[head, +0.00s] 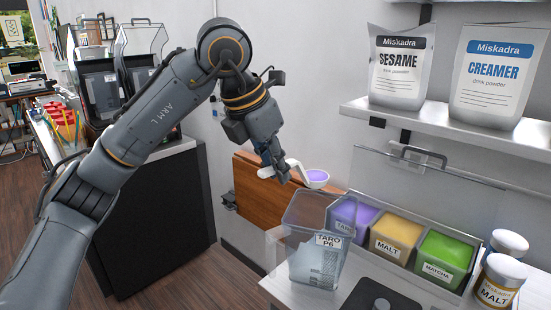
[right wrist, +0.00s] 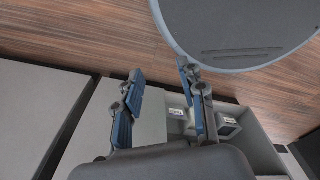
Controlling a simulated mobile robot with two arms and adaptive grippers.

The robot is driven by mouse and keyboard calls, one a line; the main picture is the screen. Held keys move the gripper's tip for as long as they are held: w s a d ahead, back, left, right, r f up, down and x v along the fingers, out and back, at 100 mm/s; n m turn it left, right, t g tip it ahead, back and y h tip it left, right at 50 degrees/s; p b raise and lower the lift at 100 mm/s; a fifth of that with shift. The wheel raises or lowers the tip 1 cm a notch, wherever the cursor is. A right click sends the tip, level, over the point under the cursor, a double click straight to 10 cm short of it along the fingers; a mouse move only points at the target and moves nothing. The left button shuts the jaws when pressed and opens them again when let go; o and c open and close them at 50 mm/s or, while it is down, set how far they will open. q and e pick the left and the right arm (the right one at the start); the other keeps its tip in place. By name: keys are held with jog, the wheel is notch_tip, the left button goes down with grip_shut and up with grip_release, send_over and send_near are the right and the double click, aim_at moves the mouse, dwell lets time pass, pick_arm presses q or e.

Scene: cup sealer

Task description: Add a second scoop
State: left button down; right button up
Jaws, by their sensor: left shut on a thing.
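My left gripper (head: 277,172) is shut on the white handle of a scoop (head: 295,169). The scoop's bowl holds purple powder (head: 317,176) and shows up and behind the clear container in the head view. The clear container labelled TARO P6 (head: 305,268) stands at the counter's front edge; no purple shows in it. The TARO bin (head: 352,217) with purple powder stands to its right, partly hidden by the clear container. My right gripper (right wrist: 163,108) shows in the right wrist view with its fingers apart and nothing between them.
A MALT bin (head: 396,238) and a MATCHA bin (head: 443,258) continue the row, with white-lidded jars (head: 497,281) to their right. A raised clear lid with a handle (head: 424,157) is behind the bins. SESAME (head: 398,66) and CREAMER (head: 497,75) bags stand on the shelf above.

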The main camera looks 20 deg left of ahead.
aim_at(290, 159)
pick_arm(q)
jog(key=shift+w+r+n, duration=0.1)
jog(key=shift+r+n, duration=0.2)
jog(key=shift+r, duration=0.05)
jog(key=shift+w, duration=0.1)
jog(key=shift+w+d+f, duration=0.3)
jog(key=shift+w+f, duration=0.2)
jog(key=shift+w, duration=0.25)
jog(key=shift+w+d+f, duration=0.25)
jog(key=shift+w+f, duration=0.3)
jog(key=shift+w, duration=0.15)
jog(key=shift+w+d+f, duration=0.3)
jog(key=shift+w+f, duration=0.2)
jog(key=shift+w, duration=0.25)
jog(key=c, duration=1.9)
grip_release()
grip_shut()
